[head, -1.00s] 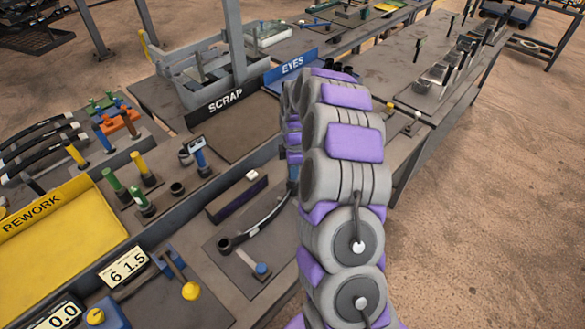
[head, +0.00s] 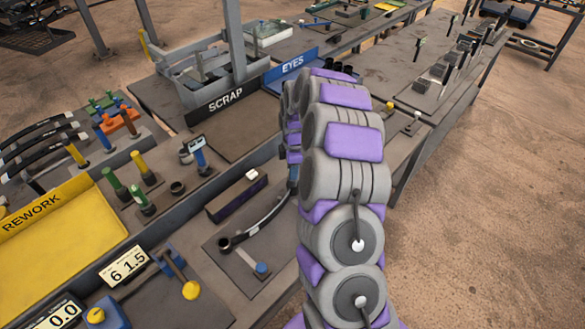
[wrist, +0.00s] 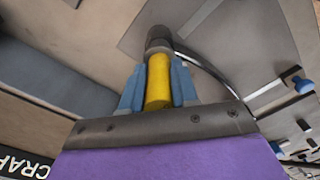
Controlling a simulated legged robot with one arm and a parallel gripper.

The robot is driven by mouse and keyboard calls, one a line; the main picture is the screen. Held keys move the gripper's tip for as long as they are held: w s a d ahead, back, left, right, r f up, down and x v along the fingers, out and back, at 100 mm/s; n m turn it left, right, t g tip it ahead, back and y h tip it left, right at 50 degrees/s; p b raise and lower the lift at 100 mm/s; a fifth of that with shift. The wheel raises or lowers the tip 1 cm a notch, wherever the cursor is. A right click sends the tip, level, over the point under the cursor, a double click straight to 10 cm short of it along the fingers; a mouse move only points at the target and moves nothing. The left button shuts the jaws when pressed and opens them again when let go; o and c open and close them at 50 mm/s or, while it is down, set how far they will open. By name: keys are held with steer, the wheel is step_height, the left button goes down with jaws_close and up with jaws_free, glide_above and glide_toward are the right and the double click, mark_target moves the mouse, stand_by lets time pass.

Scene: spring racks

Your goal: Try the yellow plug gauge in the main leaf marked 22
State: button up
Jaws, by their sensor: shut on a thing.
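In the wrist view my gripper (wrist: 158,72) has its blue fingers shut on a yellow plug gauge (wrist: 158,92). The gauge's far end meets a dark round eye (wrist: 159,42) at one end of a curved dark leaf. I cannot tell whether it is inside the eye or only against it. The leaf (head: 268,217) lies on a grey plate in the head view, its near eye (head: 225,243) open to view. A white mark shows on it, too small to read.
A blue-topped clamp (head: 262,268) stands by the leaf. Left are a gauge rack (head: 170,205) with green, yellow and blue plugs, and the yellow REWORK tray (head: 60,240). The SCRAP bin (head: 226,100) and blue EYES bin (head: 293,64) stand behind. Open floor lies right.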

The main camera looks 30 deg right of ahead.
steer(key=shift+r, duration=0.1)
stand_by(0.4)
steer(key=shift+r+p, duration=0.55)
steer(key=shift+r, duration=0.85)
steer(key=shift+r+p, duration=0.7)
steer(key=shift+r, duration=1.3)
